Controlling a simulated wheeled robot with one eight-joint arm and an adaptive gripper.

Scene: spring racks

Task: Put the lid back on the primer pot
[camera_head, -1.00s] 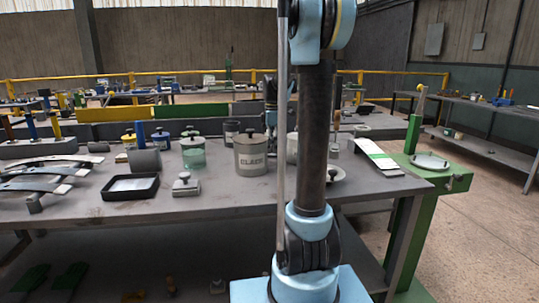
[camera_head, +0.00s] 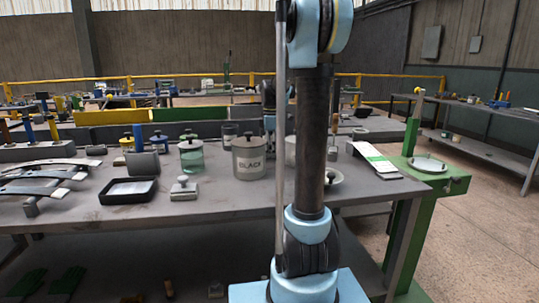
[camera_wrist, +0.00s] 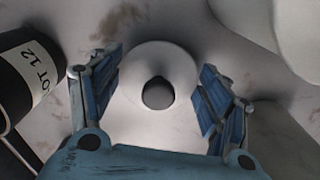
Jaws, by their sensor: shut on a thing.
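In the wrist view my gripper (camera_wrist: 158,84) has its blue fingers on both sides of a pale round lid (camera_wrist: 150,58) with a dark knob, and is shut on it. A large pale round shape (camera_wrist: 282,35), perhaps a pot, is cut off at the upper right. In the head view a pale pot (camera_head: 290,152) is mostly hidden behind my arm. No primer label is readable, so I cannot tell for sure which pot is the primer pot.
A dark container marked LOT 12 (camera_wrist: 22,70) is close to the left finger.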

